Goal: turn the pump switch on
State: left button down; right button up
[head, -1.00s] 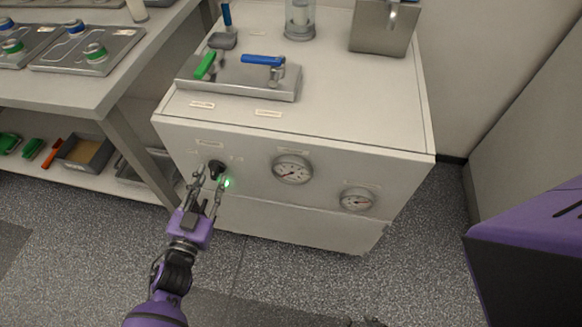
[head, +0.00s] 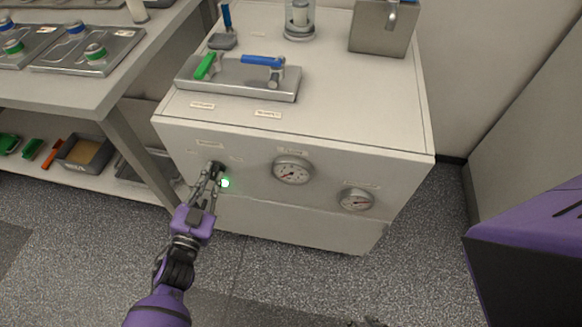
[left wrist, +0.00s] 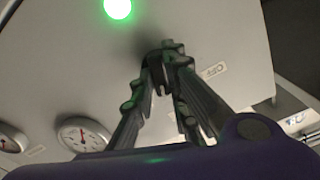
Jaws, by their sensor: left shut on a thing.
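The pump switch (head: 217,166) is a black knob on the front panel of the white cabinet, at its upper left. My left gripper (head: 214,172) is at the knob with its fingers closed together on it. In the left wrist view the fingers (left wrist: 166,62) meet around the dark knob (left wrist: 163,50), which they largely hide. A label reading "OFF" (left wrist: 213,71) shows beside the knob there. A green lamp (head: 225,183) is lit just right of the fingers, and it glows in the left wrist view (left wrist: 118,8).
Two round gauges, a larger one (head: 292,170) and a smaller one (head: 357,200), sit on the panel to the right. A metal plate (head: 240,82) with green and blue levers lies on the cabinet top. A shelf (head: 75,85) stands at left.

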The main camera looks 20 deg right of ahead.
pick_arm(q)
jog(key=shift+m, duration=1.1)
pick_arm(e)
jog(key=shift+w+r, duration=0.15)
pick_arm(q)
jog(key=c, duration=1.7)
grip_release()
jog(key=shift+s+a, duration=0.1)
jog(key=shift+s, duration=0.05)
jog(key=v, duration=1.1)
jog(key=shift+s+a, duration=0.2)
jog(key=shift+s, duration=0.1)
pick_arm(e)
jog(key=shift+w+a, duration=0.25)
jog(key=shift+w, duration=0.7)
jog(key=shift+s, duration=0.1)
